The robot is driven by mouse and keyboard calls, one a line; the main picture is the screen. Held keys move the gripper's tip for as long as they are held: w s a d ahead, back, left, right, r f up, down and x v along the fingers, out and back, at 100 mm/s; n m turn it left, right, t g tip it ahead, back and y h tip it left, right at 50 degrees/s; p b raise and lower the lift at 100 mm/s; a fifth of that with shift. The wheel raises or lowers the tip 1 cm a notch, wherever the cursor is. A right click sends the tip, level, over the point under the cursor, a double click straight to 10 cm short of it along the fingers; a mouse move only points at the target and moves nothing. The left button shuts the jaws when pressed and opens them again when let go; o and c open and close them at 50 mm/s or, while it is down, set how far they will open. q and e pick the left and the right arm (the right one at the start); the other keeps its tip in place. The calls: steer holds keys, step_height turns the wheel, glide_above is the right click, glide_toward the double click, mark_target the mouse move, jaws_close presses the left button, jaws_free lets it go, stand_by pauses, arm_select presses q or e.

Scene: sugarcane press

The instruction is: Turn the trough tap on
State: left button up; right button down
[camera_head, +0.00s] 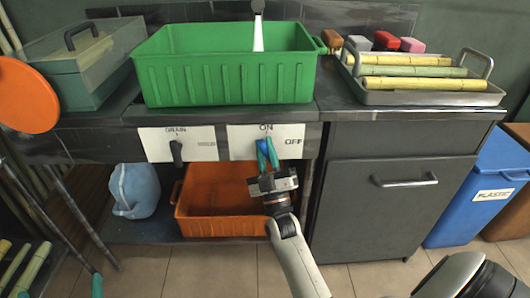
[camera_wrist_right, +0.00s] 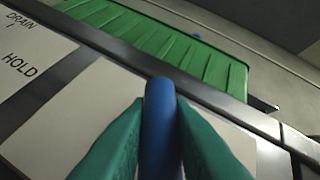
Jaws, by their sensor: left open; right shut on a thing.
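The trough tap is a blue handle (camera_head: 263,147) on a white label plate (camera_head: 238,140) below the green trough (camera_head: 225,70). The handle stands about upright, just under the word ON; OFF is printed to its right. My right gripper (camera_head: 268,156) is shut on the blue handle, one finger on each side. The right wrist view shows the blue handle (camera_wrist_right: 158,120) between the green fingers of that gripper (camera_wrist_right: 158,125). Only the fingertips of my left gripper (camera_head: 59,290) show at the bottom left edge, apart and empty.
A black drain handle (camera_head: 177,152) sits on another plate to the left. An orange bin (camera_head: 215,225) and a blue jug (camera_head: 137,188) stand on the lower shelf. A grey cabinet (camera_head: 360,200) is on the right, with a tray (camera_head: 430,98) of cane on top.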

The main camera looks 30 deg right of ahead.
arm_select(q)
steer(key=shift+r+t, duration=0.3)
steer(key=shift+r, duration=0.1)
arm_select(e)
steer(key=shift+m+h, duration=0.8)
steer(key=shift+h, duration=0.1)
steer(key=c, duration=1.3)
jaws_free()
arm_select(q)
steer(key=f+g, duration=0.1)
steer(key=f, duration=0.1)
steer(key=shift+s+a+f+g+y+p, duration=0.1)
steer(key=shift+a+f+g+y+p, duration=0.1)
steer(key=shift+f+g+y+p, duration=0.15)
arm_select(e)
steer(key=v, duration=1.2)
steer(key=shift+s+r, duration=0.15)
steer(key=shift+s, duration=0.05)
